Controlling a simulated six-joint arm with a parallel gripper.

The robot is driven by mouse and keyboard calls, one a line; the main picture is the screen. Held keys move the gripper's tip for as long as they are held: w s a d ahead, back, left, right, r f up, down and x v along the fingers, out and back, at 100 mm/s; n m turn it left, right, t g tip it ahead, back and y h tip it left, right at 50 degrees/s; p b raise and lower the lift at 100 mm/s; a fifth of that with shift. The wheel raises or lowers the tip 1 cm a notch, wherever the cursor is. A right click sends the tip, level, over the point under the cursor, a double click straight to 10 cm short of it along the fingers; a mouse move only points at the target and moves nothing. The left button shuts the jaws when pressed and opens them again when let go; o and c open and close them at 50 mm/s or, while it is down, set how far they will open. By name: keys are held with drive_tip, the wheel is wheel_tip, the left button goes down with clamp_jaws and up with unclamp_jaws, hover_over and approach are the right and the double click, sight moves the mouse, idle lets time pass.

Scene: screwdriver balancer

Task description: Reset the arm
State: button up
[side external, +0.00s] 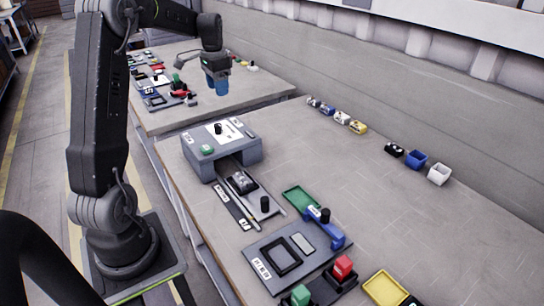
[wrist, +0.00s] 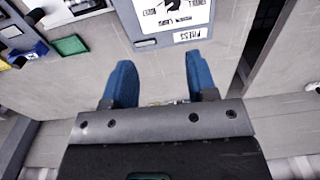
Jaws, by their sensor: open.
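My gripper (side external: 217,88) hangs in the air with its blue fingers pointing down, beyond the grey press fixture (side external: 207,170) in the side view. In the wrist view my gripper (wrist: 160,72) has its two blue fingers well apart with nothing between them. It touches nothing that I can see. The fixture's white label plate (wrist: 175,14), marked PRESS, shows at the top of the wrist view. The fixture carries a green button (side external: 207,149) and a black knob (side external: 218,129).
A green tray (side external: 300,199) and a blue holder (side external: 331,232) stand on the near bench, with a grey panel (side external: 258,268), a red block (side external: 343,266) and a yellow tray (side external: 384,290). Small bins, including a blue bin (side external: 416,159), line the wall side. The bench middle is clear.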

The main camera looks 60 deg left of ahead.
drive_tip(key=s+d+r+t+y, duration=0.15)
drive_tip(key=d+r, duration=0.25)
drive_tip(key=d, duration=0.7)
drive_tip(key=s+d+r+t+h, duration=0.1)
drive_tip(key=s+d+r, duration=0.15)
drive_tip(key=d, duration=0.85)
drive_tip(key=s+d+f+t, duration=0.1)
drive_tip(key=s+d+t, duration=0.2)
drive_tip(key=s+d, duration=0.9)
drive_tip(key=shift+d+f, duration=0.4)
drive_tip(key=shift+d, duration=0.1)
